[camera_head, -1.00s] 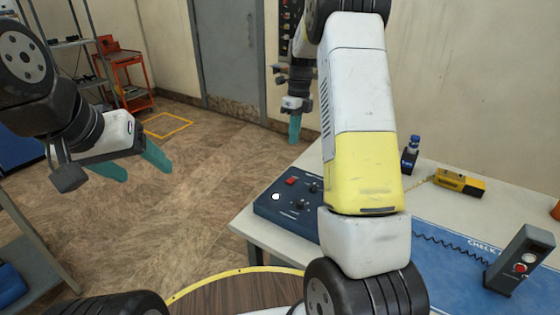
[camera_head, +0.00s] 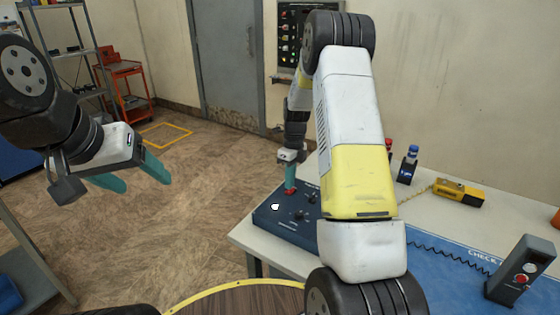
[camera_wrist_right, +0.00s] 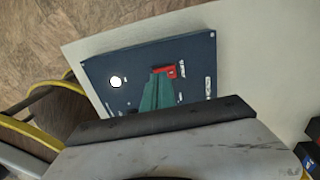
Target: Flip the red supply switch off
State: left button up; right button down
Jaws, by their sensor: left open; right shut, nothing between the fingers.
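The dark blue panel box (camera_head: 270,222) lies on the white table near its left corner. The red switch (camera_head: 290,191) is on its upper part; in the right wrist view it shows beside and behind my fingertips (camera_wrist_right: 171,71). My right gripper (camera_head: 290,184) is shut and empty, its green fingers pointing down at the switch. The tips appear to be at or touching the switch; the exact contact is hidden. I cannot tell which way the switch is set. A white round lamp (camera_head: 275,207) on the box looks lit. My left gripper (camera_head: 135,174) is open and empty, over the floor.
Black knobs sit on the box beside the switch. My right arm hides part of the table.

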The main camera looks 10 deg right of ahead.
jog(key=shift+f, duration=0.6)
